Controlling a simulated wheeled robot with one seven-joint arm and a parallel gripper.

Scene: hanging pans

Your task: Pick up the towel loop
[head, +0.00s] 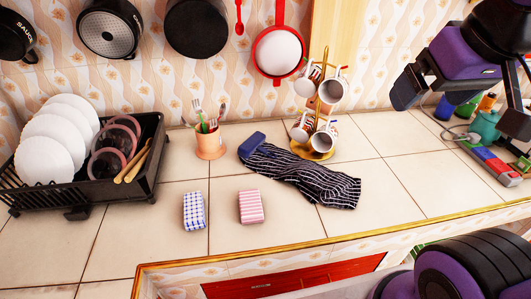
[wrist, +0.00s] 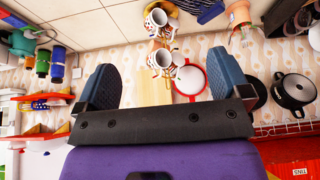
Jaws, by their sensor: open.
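A dark towel with pale stripes (head: 305,172) lies crumpled on the tiled counter in the head view. A solid blue piece (head: 252,145), likely its loop, sits at its upper left end. In the wrist view, a blue shape (wrist: 208,11) at the top edge, beside the mugs, seems to be this same piece. My gripper (head: 461,107) is raised at the right of the head view, well away from the towel. In the wrist view, its two fingers are spread apart with nothing between them (wrist: 166,82).
A mug stand (head: 323,105) stands just behind the towel. A cup of cutlery (head: 210,140) is to its left. Two sponges (head: 194,211) lie in front at left. A dish rack (head: 85,185) fills the far left. Pans hang on the wall.

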